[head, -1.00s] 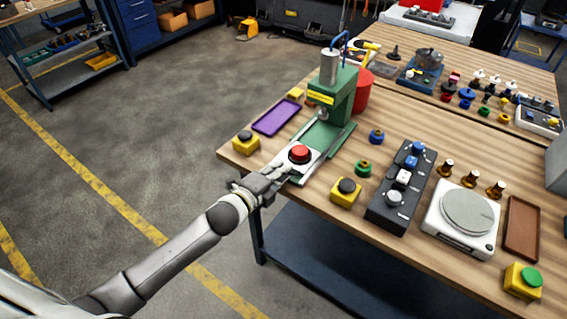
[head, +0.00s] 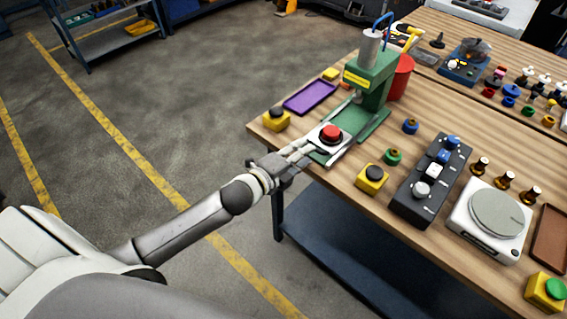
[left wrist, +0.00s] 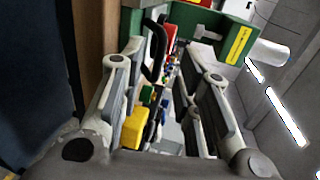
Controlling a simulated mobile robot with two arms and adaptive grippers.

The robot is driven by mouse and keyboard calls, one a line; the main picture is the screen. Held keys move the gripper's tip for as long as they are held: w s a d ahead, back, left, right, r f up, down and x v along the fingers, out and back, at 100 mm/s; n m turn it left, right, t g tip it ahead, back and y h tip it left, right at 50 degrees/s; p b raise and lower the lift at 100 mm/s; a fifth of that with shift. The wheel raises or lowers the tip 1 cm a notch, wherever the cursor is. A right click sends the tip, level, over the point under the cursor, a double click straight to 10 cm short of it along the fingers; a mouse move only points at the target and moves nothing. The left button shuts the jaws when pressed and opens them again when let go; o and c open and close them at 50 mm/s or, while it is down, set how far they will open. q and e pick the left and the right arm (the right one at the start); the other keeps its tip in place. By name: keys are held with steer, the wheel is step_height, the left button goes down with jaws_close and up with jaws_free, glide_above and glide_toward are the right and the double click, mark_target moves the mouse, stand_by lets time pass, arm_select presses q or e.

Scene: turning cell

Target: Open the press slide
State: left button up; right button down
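The green press (head: 371,78) stands on the near wooden bench, with a yellow label on its head. Its slide (head: 320,157) is out in front of the ram, carrying a white plate with a round red piece (head: 331,132). My left gripper (head: 309,151) is at the slide's front left end, at bench-top height. In the left wrist view its two fingers (left wrist: 158,62) are apart. A black curved bar (left wrist: 156,52) shows between them; I cannot tell whether they touch it. The press (left wrist: 237,42) also shows there at upper right. My right gripper is out of view.
A yellow box with a black button (head: 372,179) and a dark control box (head: 427,180) stand right of the slide. A purple tray (head: 310,97) and another yellow button box (head: 276,120) lie left. A red bin (head: 400,76) is behind the press. Open floor lies left.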

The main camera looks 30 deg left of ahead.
arm_select(q)
steer(key=v, duration=0.8)
steer(key=shift+s+r, duration=0.15)
steer(key=shift+s, duration=0.15)
steer(key=shift+a, duration=0.15)
steer(key=s+a+f+n+g+y, duration=0.1)
steer(key=s+a+f+n+g, duration=0.15)
steer(key=f, duration=0.75)
steer(key=s+a+f+n+g+y, duration=0.2)
steer(key=s+a+f+n, duration=0.15)
steer(key=f, duration=0.75)
steer(key=s+a+f+n+g+y, duration=0.15)
steer(key=f+n, duration=0.25)
steer(key=f, duration=0.6)
steer(key=s+d+f+n+g, duration=0.2)
steer(key=s+f, duration=0.4)
steer(key=s, duration=0.4)
steer(key=s+d+f+n+g, duration=0.2)
steer(key=s+f, duration=0.5)
steer(key=s, duration=0.4)
steer(key=s+d+f+n+g, duration=0.2)
steer(key=s+f+n+g, duration=0.2)
steer(key=s+f, duration=0.3)
steer(key=s+n, duration=0.1)
steer(key=s, duration=0.3)
steer(key=shift+d+f, duration=0.15)
steer(key=shift+f, duration=0.05)
